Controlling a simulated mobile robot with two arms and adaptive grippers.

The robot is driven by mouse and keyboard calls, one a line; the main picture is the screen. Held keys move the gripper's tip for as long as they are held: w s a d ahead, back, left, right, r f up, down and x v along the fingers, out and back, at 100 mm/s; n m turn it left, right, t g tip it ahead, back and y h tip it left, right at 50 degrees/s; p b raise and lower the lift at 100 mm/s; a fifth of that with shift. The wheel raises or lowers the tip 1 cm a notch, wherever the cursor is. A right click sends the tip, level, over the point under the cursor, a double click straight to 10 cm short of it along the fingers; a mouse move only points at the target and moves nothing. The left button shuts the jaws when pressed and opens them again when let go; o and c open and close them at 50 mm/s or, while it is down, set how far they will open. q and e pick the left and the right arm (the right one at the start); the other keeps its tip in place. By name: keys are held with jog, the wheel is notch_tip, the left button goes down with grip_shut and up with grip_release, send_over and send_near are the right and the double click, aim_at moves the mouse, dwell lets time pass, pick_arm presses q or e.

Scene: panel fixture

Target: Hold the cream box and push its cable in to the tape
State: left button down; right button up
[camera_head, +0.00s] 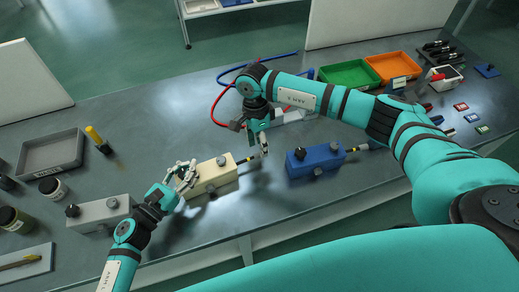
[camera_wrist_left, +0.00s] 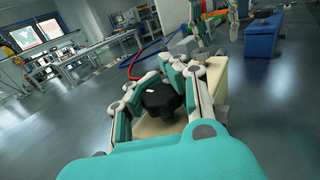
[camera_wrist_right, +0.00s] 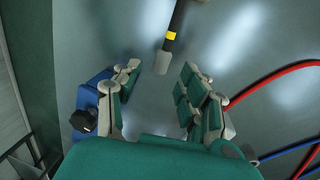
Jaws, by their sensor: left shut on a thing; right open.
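The cream box (camera_head: 215,174) sits on the bench in the middle of the head view. My left gripper (camera_head: 183,178) is shut on its left end; the left wrist view shows the fingers around the black knob (camera_wrist_left: 160,98) and the cream body (camera_wrist_left: 150,126). The box's cable (camera_head: 241,161) sticks out to the right, with a yellow tape band (camera_wrist_right: 171,36) and a grey end (camera_wrist_right: 162,63). My right gripper (camera_wrist_right: 156,82) is open and empty. The cable's grey end lies just ahead of its fingertips, not between them. In the head view the right gripper (camera_head: 264,150) is beside that end.
A blue box (camera_head: 315,159) with its own cable stands to the right, and a grey box (camera_head: 99,213) to the left. Red and blue hoses (camera_head: 225,90) lie behind. Green (camera_head: 348,74) and orange (camera_head: 393,67) trays stand at the back right. A grey tray (camera_head: 50,153) is far left.

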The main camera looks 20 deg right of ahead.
jog(key=shift+s+f, duration=0.2)
jog(key=shift+f, duration=1.2)
jog(key=shift+c, duration=0.3)
grip_shut()
